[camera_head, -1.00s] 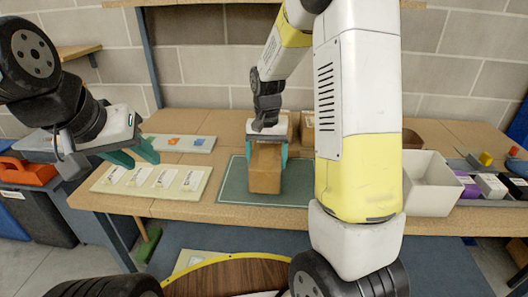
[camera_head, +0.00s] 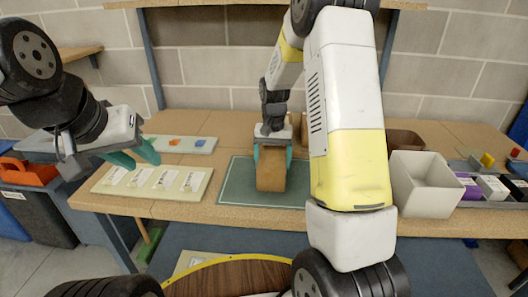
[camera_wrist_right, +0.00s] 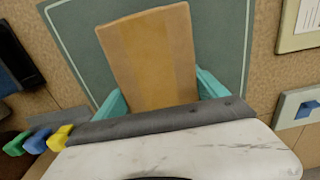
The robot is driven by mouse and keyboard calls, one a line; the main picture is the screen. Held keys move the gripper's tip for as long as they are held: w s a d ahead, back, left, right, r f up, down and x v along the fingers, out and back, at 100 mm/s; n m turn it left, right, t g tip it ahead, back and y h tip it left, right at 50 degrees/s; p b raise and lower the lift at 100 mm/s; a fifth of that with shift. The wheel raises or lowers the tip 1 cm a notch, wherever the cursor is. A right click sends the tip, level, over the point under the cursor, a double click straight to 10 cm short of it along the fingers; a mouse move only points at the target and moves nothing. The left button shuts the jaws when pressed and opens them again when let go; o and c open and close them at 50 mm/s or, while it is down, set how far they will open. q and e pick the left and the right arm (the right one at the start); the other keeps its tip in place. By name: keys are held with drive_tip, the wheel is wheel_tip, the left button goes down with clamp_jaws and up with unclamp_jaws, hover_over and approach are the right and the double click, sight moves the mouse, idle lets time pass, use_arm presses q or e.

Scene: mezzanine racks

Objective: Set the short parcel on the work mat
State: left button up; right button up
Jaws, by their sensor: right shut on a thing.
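The brown cardboard parcel (camera_head: 271,178) is between the teal fingers of my right gripper (camera_head: 272,156), which is shut on it. In the head view it is over the middle of the dark green work mat (camera_head: 235,190). The right wrist view shows the parcel (camera_wrist_right: 150,55) with the mat (camera_wrist_right: 80,40) behind it; I cannot tell whether its lower end touches the mat. My left gripper (camera_head: 136,155) is open and empty, above the left part of the table, away from the parcel.
A pale board with several white cards (camera_head: 152,181) lies left of the mat. A grey strip with small coloured pieces (camera_head: 180,144) is behind it. A white bin (camera_head: 424,185) and a tray with coloured items stand right. My right arm hides part of the table behind.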

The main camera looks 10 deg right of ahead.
drive_tip(key=shift+f, duration=0.1)
drive_tip(key=o, duration=2)
wheel_tip(320, 180, up, 12)
drive_tip(key=shift+r, duration=0.1)
drive_tip(key=s+a+r+n+t+y, duration=0.1)
drive_tip(key=s+r, duration=0.4)
drive_tip(key=s, duration=0.7)
drive_tip(key=s+a+r+n+t+y, duration=0.1)
drive_tip(key=s+r+t, duration=0.4)
drive_tip(key=s, duration=0.8)
drive_tip(key=shift+a+r+n, duration=0.2)
drive_tip(key=shift+n, duration=0.7)
